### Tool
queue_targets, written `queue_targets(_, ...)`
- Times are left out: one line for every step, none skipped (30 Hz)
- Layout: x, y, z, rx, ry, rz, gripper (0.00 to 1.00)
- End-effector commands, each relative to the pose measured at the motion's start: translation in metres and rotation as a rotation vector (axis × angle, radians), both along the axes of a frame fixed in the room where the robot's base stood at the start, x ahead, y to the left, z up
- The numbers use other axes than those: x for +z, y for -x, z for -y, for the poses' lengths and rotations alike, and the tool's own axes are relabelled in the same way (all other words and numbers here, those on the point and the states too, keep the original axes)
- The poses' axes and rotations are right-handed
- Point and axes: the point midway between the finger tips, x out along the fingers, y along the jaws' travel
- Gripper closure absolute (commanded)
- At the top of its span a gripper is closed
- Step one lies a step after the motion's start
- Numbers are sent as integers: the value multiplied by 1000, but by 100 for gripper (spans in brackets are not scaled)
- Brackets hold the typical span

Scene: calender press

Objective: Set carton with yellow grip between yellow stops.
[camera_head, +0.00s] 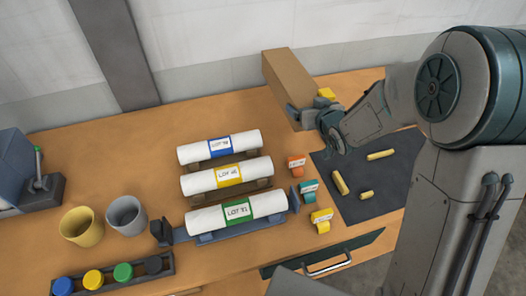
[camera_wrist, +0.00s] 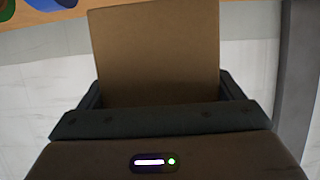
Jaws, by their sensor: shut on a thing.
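A long brown carton (camera_head: 287,78) is held by my gripper (camera_head: 307,114), which is shut on it, near the back wall and seemingly above the table. A small yellow piece (camera_head: 326,94) shows beside the carton at my gripper, likely its yellow grip. In the wrist view the carton (camera_wrist: 155,50) stands out between the two fingers (camera_wrist: 160,92), and its held end is hidden. Yellow bars, likely the stops, lie on the dark mat: one at the back (camera_head: 381,155), one at the left (camera_head: 340,182), and a short one in front (camera_head: 366,195).
The dark mat (camera_head: 400,176) is at the table's right, partly behind my arm. Three white rolls (camera_head: 222,177) rest on cradles mid-table. Coloured tags (camera_head: 308,191) stand between rolls and mat. Two cups (camera_head: 126,215) and a holder with coloured caps (camera_head: 110,278) are at left.

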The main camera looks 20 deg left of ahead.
Motion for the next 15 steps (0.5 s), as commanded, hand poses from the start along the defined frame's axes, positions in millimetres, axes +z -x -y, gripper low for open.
queue_targets(-4, 0, 0, 0, -1, 2, 52)
queue_targets(-5, 0, 0, 0, -1, 2, 52)
queue_targets(-7, 0, 0, 0, -1, 1, 52)
queue_targets(-9, 0, 0, 1, -1, 1, 52)
queue_targets(-12, 0, 0, 1, -1, -1, 52)
queue_targets(-18, 0, -1, 2, 1, -3, 52)
queue_targets(-22, 0, -1, 2, 0, -4, 52)
queue_targets(-27, 1, -1, 3, 2, -4, 52)
queue_targets(-33, 1, -2, 3, 1, -3, 52)
queue_targets(-38, 1, -2, 2, 1, -4, 52)
queue_targets(-42, 1, -2, 2, 0, -4, 52)
queue_targets(-48, 1, -1, 3, 1, -3, 52)
queue_targets(-51, 1, -1, 2, 1, -1, 52)
queue_targets(-54, 1, -1, 2, 1, -1, 52)
queue_targets(-58, 0, -1, 1, 2, -1, 52)
